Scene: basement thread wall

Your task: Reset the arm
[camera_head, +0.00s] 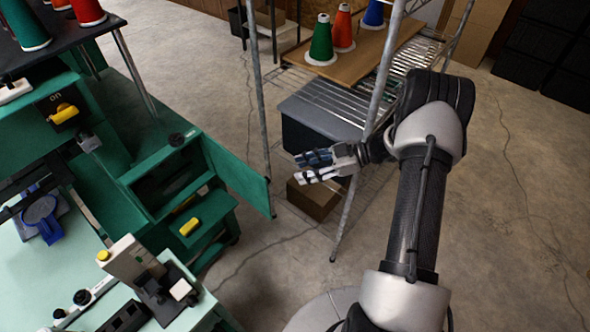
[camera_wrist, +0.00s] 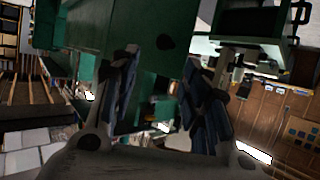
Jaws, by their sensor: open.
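My gripper (camera_head: 316,167) is in the middle of the head view, at the end of my arm. It points left, toward the green machine (camera_head: 165,170), with a gap of floor between them. Its two fingers are apart with nothing between them. In the wrist view my gripper (camera_wrist: 165,95) shows both fingers spread, with green panels beyond them. The wrist picture looks tilted and partly dark, so details past the fingers are hard to tell.
A metal wire rack (camera_head: 372,90) stands close behind my gripper. It bears a wooden board with thread cones (camera_head: 321,42) and a dark grey bin (camera_head: 318,115). A cardboard box (camera_head: 315,197) is low beneath. Concrete floor (camera_head: 520,220) is clear at right.

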